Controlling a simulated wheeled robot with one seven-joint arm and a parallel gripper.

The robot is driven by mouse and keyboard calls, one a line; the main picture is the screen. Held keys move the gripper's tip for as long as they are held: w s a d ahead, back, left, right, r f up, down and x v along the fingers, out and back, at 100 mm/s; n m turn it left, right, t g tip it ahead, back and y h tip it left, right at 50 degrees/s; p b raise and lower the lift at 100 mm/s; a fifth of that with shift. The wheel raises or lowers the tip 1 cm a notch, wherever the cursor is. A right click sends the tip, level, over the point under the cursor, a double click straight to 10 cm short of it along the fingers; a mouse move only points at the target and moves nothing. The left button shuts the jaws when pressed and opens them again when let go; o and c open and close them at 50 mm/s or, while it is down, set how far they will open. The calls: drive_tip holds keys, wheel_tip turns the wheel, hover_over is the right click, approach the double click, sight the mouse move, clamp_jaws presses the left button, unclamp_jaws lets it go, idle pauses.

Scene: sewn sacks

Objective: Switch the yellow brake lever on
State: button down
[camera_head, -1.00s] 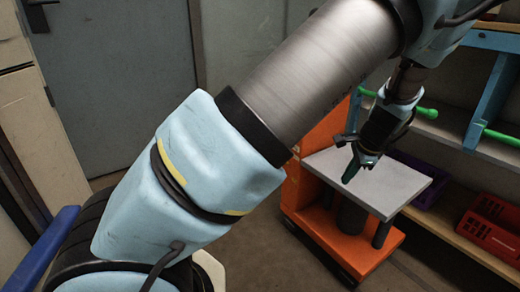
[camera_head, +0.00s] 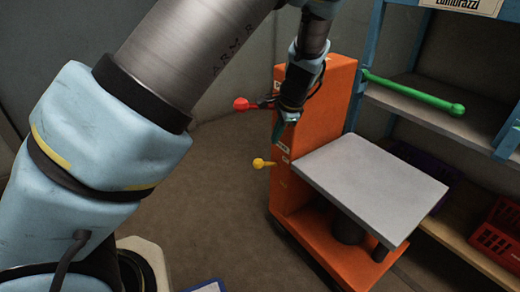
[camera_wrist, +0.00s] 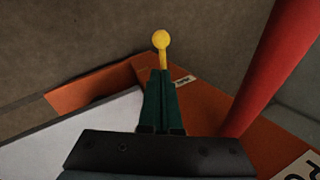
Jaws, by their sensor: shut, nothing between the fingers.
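The yellow brake lever (camera_head: 262,163) sticks out to the left from the side of the orange machine (camera_head: 322,100), ending in a round knob. My gripper (camera_head: 277,138) is shut and empty, above and slightly right of the yellow knob in the head view. In the wrist view the yellow lever (camera_wrist: 162,42) shows just beyond the tips of my green fingers (camera_wrist: 161,75), in line with them. I cannot tell whether the fingertips touch it. The lever's base is hidden behind the fingers in the wrist view.
A red-knobbed lever (camera_head: 241,104) projects above the yellow one, close to my wrist; a red bar (camera_wrist: 275,70) looms at right in the wrist view. A grey platform (camera_head: 375,185) juts from the machine. A shelf with a green bar (camera_head: 413,93) and red crate (camera_head: 497,238) stands right.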

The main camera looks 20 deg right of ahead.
drive_tip(key=shift+f, duration=0.1)
drive_tip(key=b, duration=0.2)
approach(264, 164)
drive_tip(key=x, duration=0.5)
drive_tip(key=shift+f+b, duration=0.15)
drive_tip(key=shift+b, duration=0.15)
idle(0.3)
